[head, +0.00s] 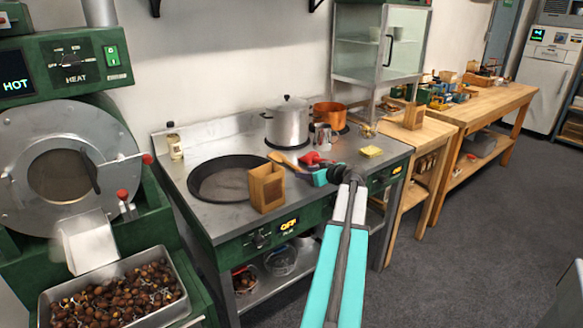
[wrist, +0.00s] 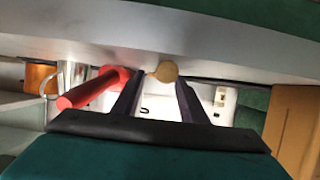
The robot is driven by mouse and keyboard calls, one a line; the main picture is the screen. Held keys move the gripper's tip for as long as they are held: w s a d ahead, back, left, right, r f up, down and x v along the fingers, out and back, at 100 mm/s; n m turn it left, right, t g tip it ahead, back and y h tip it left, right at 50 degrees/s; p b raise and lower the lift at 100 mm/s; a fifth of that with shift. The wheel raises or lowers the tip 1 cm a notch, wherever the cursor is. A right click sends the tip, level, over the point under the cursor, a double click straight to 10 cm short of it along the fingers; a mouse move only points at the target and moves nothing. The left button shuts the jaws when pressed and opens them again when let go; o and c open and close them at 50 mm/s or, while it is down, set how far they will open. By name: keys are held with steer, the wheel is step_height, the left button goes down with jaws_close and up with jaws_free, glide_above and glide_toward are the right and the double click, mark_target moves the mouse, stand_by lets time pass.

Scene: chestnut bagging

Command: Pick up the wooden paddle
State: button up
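The wooden paddle (head: 287,162) lies on the steel counter, left of my gripper. In the head view it is a thin tan piece; part of it is hard to make out near my gripper. In the wrist view a rounded tan end (wrist: 164,71), which looks like the paddle's, shows just ahead of the gap between my fingers. My gripper (head: 305,174) is low over the counter's front, pointing left. In the wrist view its two dark fingers (wrist: 157,90) are apart with nothing clearly held between them.
A red-handled item (head: 313,158) lies close beside my gripper; its red handle (wrist: 88,90) is left of the fingers. A wooden box (head: 266,188) stands left of the gripper. Behind are a steel pot (head: 289,122), a copper pot (head: 329,115) and a metal cup (head: 322,136).

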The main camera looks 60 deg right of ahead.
steer(key=shift+c, duration=0.4)
jaws_close()
steer(key=shift+r, duration=0.2)
steer(key=shift+r+b, duration=0.3)
steer(key=shift+r, duration=1.25)
steer(key=s+a+r+b, duration=0.1)
steer(key=s+a, duration=1)
steer(key=shift+s+a+r+b, duration=0.15)
steer(key=shift+r+b, duration=0.15)
steer(key=shift+b, duration=0.05)
steer(key=shift+r, duration=0.1)
